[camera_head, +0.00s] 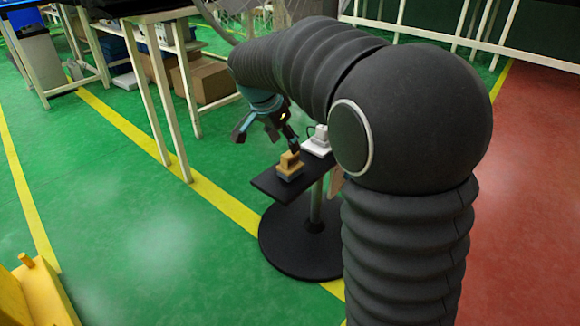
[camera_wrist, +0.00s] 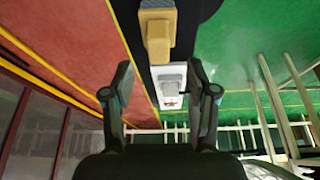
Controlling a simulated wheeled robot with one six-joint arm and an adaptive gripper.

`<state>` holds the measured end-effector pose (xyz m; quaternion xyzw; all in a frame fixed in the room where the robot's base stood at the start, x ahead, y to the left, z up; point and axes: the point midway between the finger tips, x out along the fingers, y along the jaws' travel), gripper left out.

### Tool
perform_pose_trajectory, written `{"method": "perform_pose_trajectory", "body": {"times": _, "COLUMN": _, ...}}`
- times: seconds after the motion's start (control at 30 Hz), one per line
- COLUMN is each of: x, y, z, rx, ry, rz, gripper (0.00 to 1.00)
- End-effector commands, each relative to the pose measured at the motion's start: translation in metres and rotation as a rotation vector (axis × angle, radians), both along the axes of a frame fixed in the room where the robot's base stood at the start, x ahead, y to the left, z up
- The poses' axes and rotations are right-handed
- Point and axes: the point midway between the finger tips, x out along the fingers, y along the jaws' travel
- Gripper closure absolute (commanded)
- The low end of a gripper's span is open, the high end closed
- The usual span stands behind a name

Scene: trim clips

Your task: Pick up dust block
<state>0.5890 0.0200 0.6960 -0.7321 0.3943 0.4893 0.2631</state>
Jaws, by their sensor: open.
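The dust block (camera_head: 289,160) appears as a tan block with a knob on a grey-blue base, on the left part of a small black stand top (camera_head: 268,186). In the wrist view the tan block (camera_wrist: 158,33) is at the top centre, beyond my fingertips. My gripper (camera_head: 267,133) is open and empty, just above and left of the block, with one finger close to it in the head view. I cannot tell whether that finger touches it. In the wrist view the two fingers of my gripper (camera_wrist: 161,82) are wide apart.
A white device (camera_head: 317,142) stands on the same stand top behind the block, and it shows between my fingers in the wrist view (camera_wrist: 172,80). The stand has a round black base (camera_head: 300,250). A workbench with cardboard boxes (camera_head: 205,80) is at the back left. Green floor is open at left.

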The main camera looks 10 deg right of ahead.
Motion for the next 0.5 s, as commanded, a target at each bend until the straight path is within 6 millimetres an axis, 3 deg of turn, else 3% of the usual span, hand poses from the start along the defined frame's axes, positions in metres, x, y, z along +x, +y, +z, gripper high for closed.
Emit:
{"method": "perform_pose_trajectory", "body": {"times": 0.17, "x": 0.002, "y": -0.003, "z": -0.009, "rx": 0.000, "ry": 0.000, "rz": 0.000, "gripper": 0.42}}
{"method": "perform_pose_trajectory", "body": {"times": 0.5, "x": 0.010, "y": -0.018, "z": -0.048, "rx": 0.000, "ry": 0.001, "rz": 0.000, "gripper": 0.42}}
